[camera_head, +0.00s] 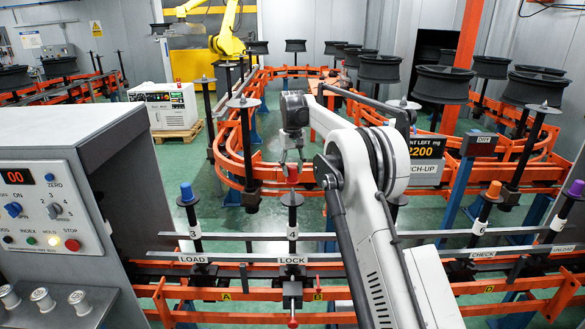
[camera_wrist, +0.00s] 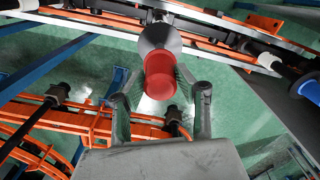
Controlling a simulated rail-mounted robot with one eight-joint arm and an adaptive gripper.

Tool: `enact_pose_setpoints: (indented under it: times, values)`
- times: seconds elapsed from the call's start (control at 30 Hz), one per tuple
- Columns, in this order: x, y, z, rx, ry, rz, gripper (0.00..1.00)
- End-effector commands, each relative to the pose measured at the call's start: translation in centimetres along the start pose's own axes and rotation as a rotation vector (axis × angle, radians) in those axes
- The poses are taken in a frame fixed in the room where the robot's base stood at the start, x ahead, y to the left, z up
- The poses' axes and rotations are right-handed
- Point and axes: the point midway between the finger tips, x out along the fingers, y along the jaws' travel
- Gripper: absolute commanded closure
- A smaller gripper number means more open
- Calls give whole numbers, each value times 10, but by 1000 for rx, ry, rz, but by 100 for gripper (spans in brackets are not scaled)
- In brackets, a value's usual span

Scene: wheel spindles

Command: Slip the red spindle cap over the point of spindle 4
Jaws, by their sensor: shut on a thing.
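The red spindle cap (camera_head: 291,173) is held in my gripper (camera_head: 291,158) above spindle 4 (camera_head: 292,214), the dark post behind the "4" tag. In the wrist view the red cap (camera_wrist: 160,76) lies between the two fingers of my gripper (camera_wrist: 161,98). The grey disc of spindle 4 (camera_wrist: 155,38) shows past the cap there. The cap looks roughly in line with the spindle and stands higher over its disc than the blue cap does on spindle 3. The spindle's tip is hidden, so I cannot tell whether the cap touches it.
Spindle 3 with a blue cap (camera_head: 186,191) stands to the left. Spindles with an orange cap (camera_head: 494,190) and a purple cap (camera_head: 576,188) stand to the right. A grey rail (camera_head: 240,237) runs in front. The control cabinet (camera_head: 45,215) is at far left.

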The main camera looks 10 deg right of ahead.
Motion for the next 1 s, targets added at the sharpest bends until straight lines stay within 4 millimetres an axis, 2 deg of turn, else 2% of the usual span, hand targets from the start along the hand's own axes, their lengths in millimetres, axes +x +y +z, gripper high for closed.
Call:
enact_pose_setpoints:
  times: [1.0]
  values:
    - [44, 0, 0, 0, 0, 0, 91]
